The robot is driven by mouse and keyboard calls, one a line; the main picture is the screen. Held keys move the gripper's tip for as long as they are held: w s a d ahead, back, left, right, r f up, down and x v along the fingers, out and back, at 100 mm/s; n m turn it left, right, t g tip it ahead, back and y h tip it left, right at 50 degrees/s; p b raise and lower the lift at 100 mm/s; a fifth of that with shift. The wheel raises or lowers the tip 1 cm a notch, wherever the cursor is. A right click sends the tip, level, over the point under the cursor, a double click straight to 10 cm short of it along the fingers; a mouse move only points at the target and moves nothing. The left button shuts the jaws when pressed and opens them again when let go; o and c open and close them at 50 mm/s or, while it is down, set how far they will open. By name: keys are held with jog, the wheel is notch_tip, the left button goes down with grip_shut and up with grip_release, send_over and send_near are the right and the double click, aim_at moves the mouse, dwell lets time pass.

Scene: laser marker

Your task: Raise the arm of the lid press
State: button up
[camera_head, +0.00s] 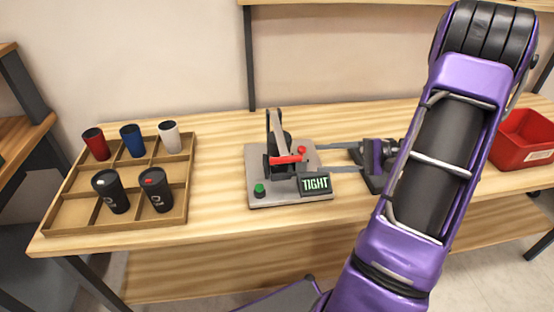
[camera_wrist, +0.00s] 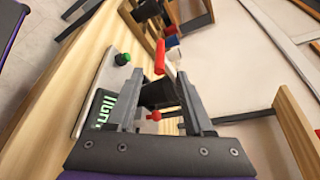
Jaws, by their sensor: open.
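The lid press has a grey base plate (camera_head: 262,190) on the table, a grey arm (camera_head: 276,128) and a red handle (camera_head: 287,159) low at the front. The handle also shows in the wrist view (camera_wrist: 160,57). Its display (camera_head: 315,184) reads TIGHT. A dark part (camera_wrist: 157,92) stands under the arm; I cannot tell whether it is a cup. My gripper (camera_head: 319,158) is open and empty, reaching in from the right of the press. In the wrist view its fingers (camera_wrist: 158,84) point toward the handle, with the dark part between them. Contact is unclear.
A green button (camera_head: 259,190) and a red knob (camera_head: 302,150) are on the press. A wooden tray (camera_head: 122,222) with several cups stands at left; a red bin (camera_head: 522,150) stands at far right. The table between tray and press is clear.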

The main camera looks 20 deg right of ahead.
aim_at(276, 161)
jog(key=x, duration=1.3)
grip_shut()
jog(key=shift+f, duration=0.1)
